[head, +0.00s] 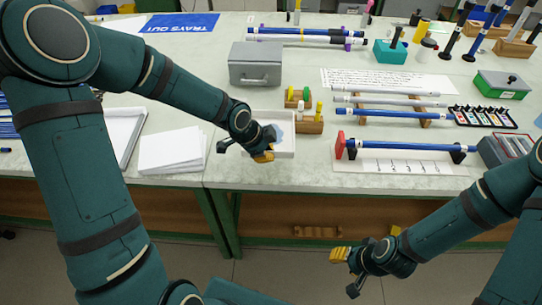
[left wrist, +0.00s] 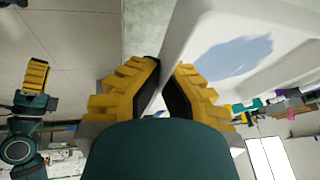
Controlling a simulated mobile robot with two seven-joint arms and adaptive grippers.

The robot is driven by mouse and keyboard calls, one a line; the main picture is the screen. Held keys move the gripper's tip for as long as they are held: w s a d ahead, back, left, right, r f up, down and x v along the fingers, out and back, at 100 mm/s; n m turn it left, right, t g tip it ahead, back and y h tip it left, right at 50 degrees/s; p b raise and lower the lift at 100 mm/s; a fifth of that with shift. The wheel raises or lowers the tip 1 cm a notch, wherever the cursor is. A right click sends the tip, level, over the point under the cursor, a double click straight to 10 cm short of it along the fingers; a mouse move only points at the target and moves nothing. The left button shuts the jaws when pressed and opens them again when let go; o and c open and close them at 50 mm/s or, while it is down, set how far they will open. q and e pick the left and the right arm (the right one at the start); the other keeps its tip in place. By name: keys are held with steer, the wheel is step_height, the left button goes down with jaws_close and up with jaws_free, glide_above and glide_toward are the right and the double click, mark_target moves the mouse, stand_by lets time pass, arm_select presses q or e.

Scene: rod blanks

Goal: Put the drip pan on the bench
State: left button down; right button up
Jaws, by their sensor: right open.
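The drip pan (head: 287,149) is a shallow white tray with a blue-grey liquid patch in it. In the head view it appears over the bench (head: 225,173) near its front edge; I cannot tell whether its base touches the top. My left gripper (head: 264,154) is at the pan's left front corner. In the left wrist view its yellow fingers (left wrist: 163,95) are closed on the rim of the pan (left wrist: 190,45), one on each side of the wall. My right gripper (head: 347,268) is open and empty, low in front of the bench.
A grey box (head: 255,63) stands behind the pan. A wooden block with coloured pegs (head: 309,125) is close to its right. White paper sheets (head: 170,152) and a white tray (head: 124,130) lie left. A blue rod on red and black supports (head: 400,146) lies further right.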

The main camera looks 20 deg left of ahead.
arm_select(q)
steer(key=b, duration=0.1)
glide_above(271, 176)
steer(key=s+a, duration=0.1)
step_height(271, 176, down, 5)
steer(key=shift+r, duration=0.2)
steer(key=shift+w+f+b, duration=0.1)
steer(key=shift+f+b, duration=0.8)
steer(key=shift+f, duration=1.15)
steer(key=shift+f, duration=0.1)
steer(key=c, duration=1.1)
jaws_free()
steer(key=shift+c, duration=0.2)
